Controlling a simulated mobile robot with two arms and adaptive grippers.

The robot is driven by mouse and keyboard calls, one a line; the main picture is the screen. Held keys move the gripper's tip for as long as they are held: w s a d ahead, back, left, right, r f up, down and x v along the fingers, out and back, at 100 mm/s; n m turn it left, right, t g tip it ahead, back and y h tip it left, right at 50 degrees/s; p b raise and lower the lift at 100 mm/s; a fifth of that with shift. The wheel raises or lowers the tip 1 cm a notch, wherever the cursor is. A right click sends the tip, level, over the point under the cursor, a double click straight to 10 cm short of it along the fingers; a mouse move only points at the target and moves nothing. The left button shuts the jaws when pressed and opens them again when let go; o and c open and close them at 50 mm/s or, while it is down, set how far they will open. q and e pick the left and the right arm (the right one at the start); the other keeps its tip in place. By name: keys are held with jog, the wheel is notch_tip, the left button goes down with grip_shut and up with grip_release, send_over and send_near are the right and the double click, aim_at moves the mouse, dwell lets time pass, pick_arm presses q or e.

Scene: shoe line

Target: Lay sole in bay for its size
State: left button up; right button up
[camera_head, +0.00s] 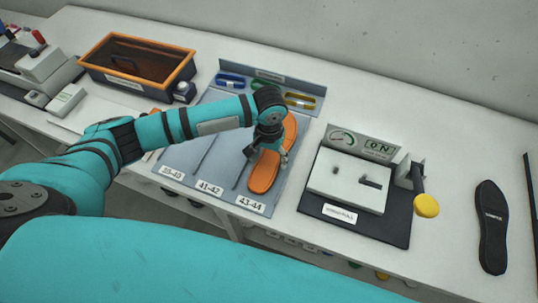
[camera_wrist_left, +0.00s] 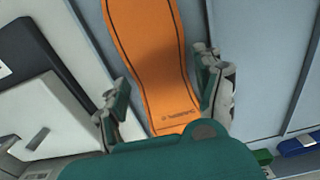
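An orange sole (camera_head: 263,172) lies lengthwise in the rightmost bay of the grey-blue sorting board (camera_head: 225,167), above the label 43-44 (camera_head: 249,203). The other bays are labelled 41-42 (camera_head: 209,187) and 35-40 (camera_head: 171,172). My left gripper (camera_head: 270,150) is over the middle of the sole and hides part of it. In the left wrist view the sole (camera_wrist_left: 155,55) runs between the two spread fingers of the gripper (camera_wrist_left: 165,100), with a small gap on each side. My right gripper is not in view.
A device with a gauge, an ON sign (camera_head: 379,147) and a yellow knob (camera_head: 427,206) stands right of the board. A black sole (camera_head: 492,225) lies farther right. An orange-rimmed bin (camera_head: 110,83) stands at the back left. Table between device and black sole is clear.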

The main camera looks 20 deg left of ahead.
pick_arm(q)
jog(key=o, duration=0.3)
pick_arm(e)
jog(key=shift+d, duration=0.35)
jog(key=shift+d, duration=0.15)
pick_arm(q)
notch_tip(320, 180, up, 12)
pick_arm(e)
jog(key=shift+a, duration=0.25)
